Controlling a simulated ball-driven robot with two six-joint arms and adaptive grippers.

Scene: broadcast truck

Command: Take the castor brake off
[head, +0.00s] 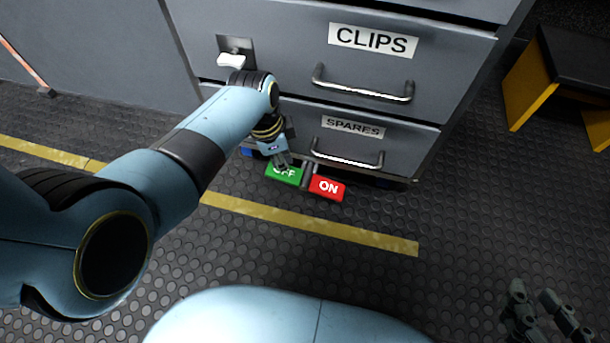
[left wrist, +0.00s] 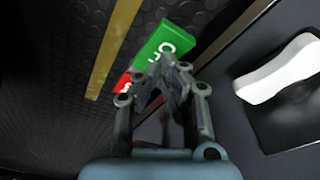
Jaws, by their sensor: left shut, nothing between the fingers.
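The castor brake pedal sits low at the cabinet's front edge. Its green OFF half (head: 276,175) is on the left and its red ON half (head: 327,188) on the right. My left gripper (head: 284,163) is shut and empty, pointing down at the OFF half and covering part of its lettering. The left wrist view shows its fingertips (left wrist: 166,60) in front of the green OFF half (left wrist: 160,37), with part of the red half (left wrist: 121,84) behind. I cannot tell whether the tips touch the pedal. My right gripper (head: 540,305) is open and empty at the lower right.
The grey cabinet has a CLIPS drawer (head: 430,62) and a SPARES drawer (head: 410,145) with protruding handles. A white latch (head: 231,60) sticks out beside my left arm. A yellow-legged black stool (head: 570,55) stands right. The studded floor in front is clear, with a yellow stripe (head: 340,230).

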